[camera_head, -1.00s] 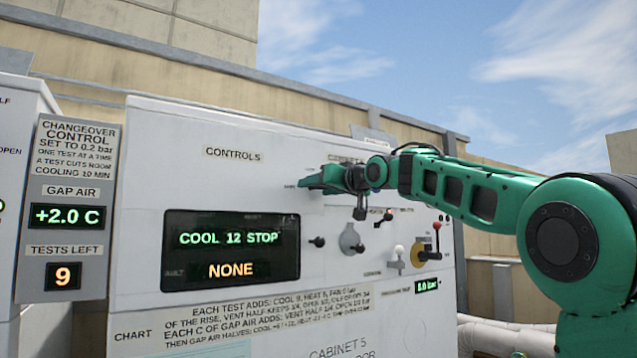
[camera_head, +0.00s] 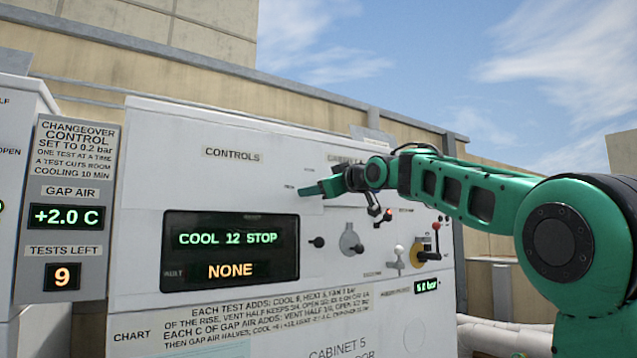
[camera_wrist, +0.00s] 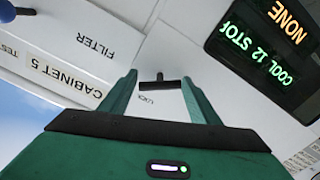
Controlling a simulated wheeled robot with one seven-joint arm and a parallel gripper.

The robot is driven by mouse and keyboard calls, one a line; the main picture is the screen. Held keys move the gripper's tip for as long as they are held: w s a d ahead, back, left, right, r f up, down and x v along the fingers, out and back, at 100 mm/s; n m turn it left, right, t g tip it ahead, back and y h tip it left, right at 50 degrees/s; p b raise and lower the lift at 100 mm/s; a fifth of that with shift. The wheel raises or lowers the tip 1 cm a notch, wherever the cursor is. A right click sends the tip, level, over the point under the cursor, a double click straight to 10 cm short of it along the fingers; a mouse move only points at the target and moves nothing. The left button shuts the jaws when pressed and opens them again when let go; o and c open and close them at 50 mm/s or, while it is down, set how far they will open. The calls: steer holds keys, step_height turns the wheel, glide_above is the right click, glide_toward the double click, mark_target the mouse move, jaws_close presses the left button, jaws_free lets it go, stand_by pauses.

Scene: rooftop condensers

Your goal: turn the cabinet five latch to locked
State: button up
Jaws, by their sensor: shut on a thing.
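My gripper (camera_head: 314,190) is at the upper part of the white cabinet five front, right of the CONTROLS label. In the wrist view its two green fingers (camera_wrist: 159,79) stand on either side of a small dark T-shaped latch handle (camera_wrist: 158,84) and are shut on its crossbar. In the head view the gripper hides the latch. A small label left of the fingertips is too blurred to read.
The control display (camera_head: 231,252) reads COOL 12 STOP and NONE. A grey knob (camera_head: 351,240), a white-tipped lever (camera_head: 398,256) and a red-tipped lever (camera_head: 436,236) sit below and right of my gripper. The grey changeover panel (camera_head: 68,208) stands at left.

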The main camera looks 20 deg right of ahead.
steer(key=n, duration=0.5)
steer(key=shift+a+n, duration=0.15)
steer(key=shift+n, duration=0.25)
steer(key=n, duration=0.5)
steer(key=shift+n, duration=0.4)
steer(key=o, duration=1)
steer(key=shift+s, duration=0.1)
steer(key=v, duration=1.1)
steer(key=shift+r, duration=0.1)
